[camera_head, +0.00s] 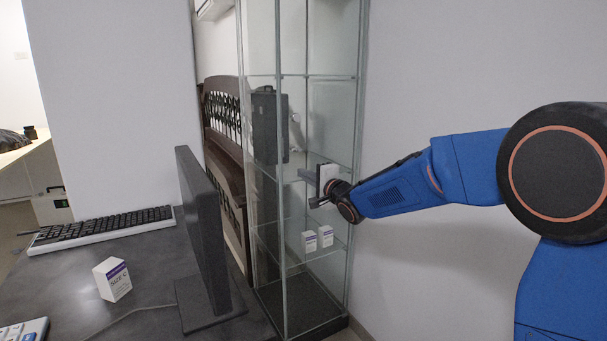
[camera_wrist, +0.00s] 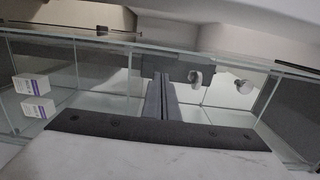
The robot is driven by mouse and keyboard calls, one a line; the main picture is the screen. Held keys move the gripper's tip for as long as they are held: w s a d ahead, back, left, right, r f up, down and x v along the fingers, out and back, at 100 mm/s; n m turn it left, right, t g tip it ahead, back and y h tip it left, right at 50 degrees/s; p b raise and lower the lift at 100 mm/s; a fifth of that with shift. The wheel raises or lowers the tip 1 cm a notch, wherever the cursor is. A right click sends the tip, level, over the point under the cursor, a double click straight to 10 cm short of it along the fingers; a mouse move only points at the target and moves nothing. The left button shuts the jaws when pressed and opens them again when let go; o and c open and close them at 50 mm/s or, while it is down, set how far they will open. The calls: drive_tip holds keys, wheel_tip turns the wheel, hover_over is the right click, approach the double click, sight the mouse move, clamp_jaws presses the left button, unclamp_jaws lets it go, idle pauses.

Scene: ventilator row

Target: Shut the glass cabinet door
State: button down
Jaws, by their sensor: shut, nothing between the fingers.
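The tall glass cabinet (camera_head: 317,75) stands in the middle of the head view against the pale wall, with clear panes, thin metal edges and glass shelves. My gripper (camera_head: 305,174) is at its right-hand side, around middle-shelf height. In the wrist view the gripper's dark fingers (camera_wrist: 162,88) are together and empty, pointing at the glass. A round pale knob (camera_wrist: 195,77) is just right of the fingertips, with a similar round shape (camera_wrist: 243,86) farther right, perhaps its reflection. Which pane is the door, how far it stands open, and whether the fingers touch glass, I cannot tell.
Two small white boxes (camera_head: 317,239) stand on a lower cabinet shelf. A dark desk (camera_head: 140,280) at the left holds a monitor (camera_head: 205,235), a keyboard (camera_head: 105,228) and a white box (camera_head: 112,279). A dark wooden bench (camera_head: 224,150) is behind the cabinet. The right wall is bare.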

drive_tip(key=s+d+f+n+g+h, duration=0.1)
drive_tip(key=s+d+f+h, duration=0.15)
drive_tip(key=s+d, duration=0.65)
drive_tip(key=s+d+f+n+g+h, duration=0.1)
drive_tip(key=s+d+h, duration=0.4)
drive_tip(key=d, duration=0.5)
drive_tip(key=s+d+f+n+h, duration=0.1)
drive_tip(key=s+d+n+h, duration=0.1)
drive_tip(key=s+d, duration=0.75)
drive_tip(key=s+d+f+n+g, duration=0.2)
drive_tip(key=s+f, duration=0.2)
drive_tip(key=s, duration=0.5)
drive_tip(key=s+d+f+n+g+h, duration=0.1)
drive_tip(key=s+d+f+n+g, duration=0.1)
drive_tip(key=s, duration=0.8)
drive_tip(key=s+d+f+n+g, duration=0.2)
drive_tip(key=s+f, duration=0.4)
drive_tip(key=s, duration=0.4)
drive_tip(key=shift+d+n+g, duration=0.3)
drive_tip(key=shift+d+g, duration=0.5)
drive_tip(key=shift+d, duration=0.3)
drive_tip(key=shift+r, duration=0.1)
